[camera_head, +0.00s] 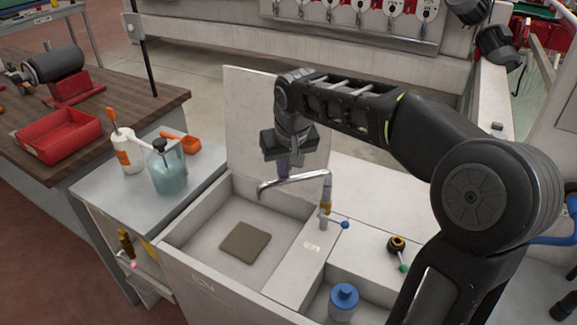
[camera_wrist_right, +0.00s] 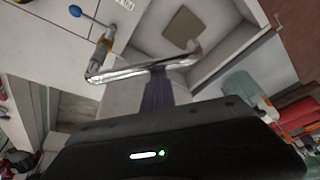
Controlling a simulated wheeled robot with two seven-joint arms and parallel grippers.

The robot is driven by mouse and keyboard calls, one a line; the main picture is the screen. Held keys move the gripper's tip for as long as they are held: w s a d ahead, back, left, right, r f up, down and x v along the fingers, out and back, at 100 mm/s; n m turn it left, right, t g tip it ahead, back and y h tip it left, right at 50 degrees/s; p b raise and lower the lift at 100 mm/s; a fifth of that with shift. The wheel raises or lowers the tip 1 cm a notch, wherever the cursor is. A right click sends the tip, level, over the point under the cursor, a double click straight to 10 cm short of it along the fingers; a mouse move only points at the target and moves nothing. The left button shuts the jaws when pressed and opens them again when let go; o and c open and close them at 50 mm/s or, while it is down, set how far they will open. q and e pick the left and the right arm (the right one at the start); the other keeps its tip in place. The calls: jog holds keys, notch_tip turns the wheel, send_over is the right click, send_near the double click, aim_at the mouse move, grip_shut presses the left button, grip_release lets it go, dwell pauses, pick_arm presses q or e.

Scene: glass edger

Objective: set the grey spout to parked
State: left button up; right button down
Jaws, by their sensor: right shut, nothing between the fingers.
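The grey spout (camera_head: 290,181) is a bent metal tube on a brass-coloured post (camera_head: 325,200) at the right side of a sink basin. It reaches left over the basin, its tip turned down. It also shows in the wrist view (camera_wrist_right: 135,72), crossing just beyond the fingers. My right gripper (camera_head: 285,172) points down at the spout's middle, behind it in the head view. Its purple fingers (camera_wrist_right: 157,85) are shut with nothing between them. Their tips look very close to the tube; I cannot tell whether they touch. My left gripper is not in view.
The basin (camera_head: 190,240) holds a flat brown pad (camera_head: 245,243). A blue knob (camera_head: 345,225) sits beside the post. A blue-lidded container (camera_head: 343,298) stands at the front. A spray bottle (camera_head: 168,172) stands on the left cabinet. A pale upright panel (camera_head: 250,120) rises behind the basin.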

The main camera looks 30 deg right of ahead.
jog(key=shift+s+a+f+n+y+b, duration=0.1)
jog(key=shift+s+a+n+y+b, duration=0.05)
jog(key=shift+s+n, duration=0.35)
jog(key=shift+s+a+n+y+b, duration=0.1)
jog(key=shift+s+n+y+b, duration=0.05)
jog(key=shift+s+n, duration=0.3)
jog(key=s+n+y+b, duration=0.1)
jog(key=s+n+b, duration=0.1)
jog(key=s+n, duration=0.2)
jog(key=shift+s+d, duration=0.2)
jog(key=shift+s, duration=0.95)
